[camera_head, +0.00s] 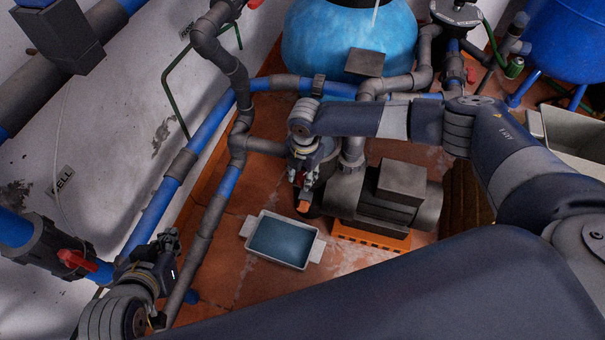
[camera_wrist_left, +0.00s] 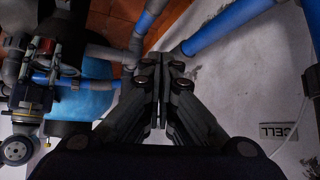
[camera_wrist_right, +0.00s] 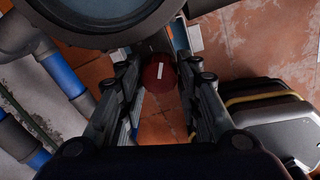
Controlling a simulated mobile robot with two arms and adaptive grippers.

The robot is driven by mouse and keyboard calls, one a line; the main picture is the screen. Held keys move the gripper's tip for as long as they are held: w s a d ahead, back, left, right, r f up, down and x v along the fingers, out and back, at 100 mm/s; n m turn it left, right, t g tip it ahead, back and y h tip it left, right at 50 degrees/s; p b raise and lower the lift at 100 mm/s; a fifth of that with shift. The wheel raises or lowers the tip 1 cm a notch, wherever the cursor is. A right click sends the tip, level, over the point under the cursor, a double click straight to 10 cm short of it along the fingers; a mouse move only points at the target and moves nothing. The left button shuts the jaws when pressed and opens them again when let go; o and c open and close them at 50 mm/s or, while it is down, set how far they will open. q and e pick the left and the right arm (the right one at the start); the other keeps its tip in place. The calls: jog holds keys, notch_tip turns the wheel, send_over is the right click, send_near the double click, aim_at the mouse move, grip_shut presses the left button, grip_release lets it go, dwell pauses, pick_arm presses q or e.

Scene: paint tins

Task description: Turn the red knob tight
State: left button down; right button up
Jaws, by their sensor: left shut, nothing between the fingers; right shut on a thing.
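The red knob (camera_wrist_right: 158,74), dark red with a white mark on its face, sits between the fingertips of my right gripper (camera_wrist_right: 157,68) in the right wrist view. The fingers are shut on its sides. In the head view my right gripper (camera_head: 303,200) points down beside the grey pump (camera_head: 385,205), and I cannot make out the knob clearly there. My left gripper (camera_head: 170,245) is at the lower left, near the blue and grey pipes. The left wrist view shows its fingers (camera_wrist_left: 162,88) together, with nothing between them.
A white tray (camera_head: 317,250) of water lies on the floor just below my right gripper. A round dark rim (camera_wrist_right: 100,38) is close above the knob in the right wrist view. Blue pipes (camera_head: 155,212) run along the wall, with a red valve handle (camera_head: 76,261) at the left.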

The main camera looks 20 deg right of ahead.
pick_arm(q)
jog(key=shift+s, duration=0.1)
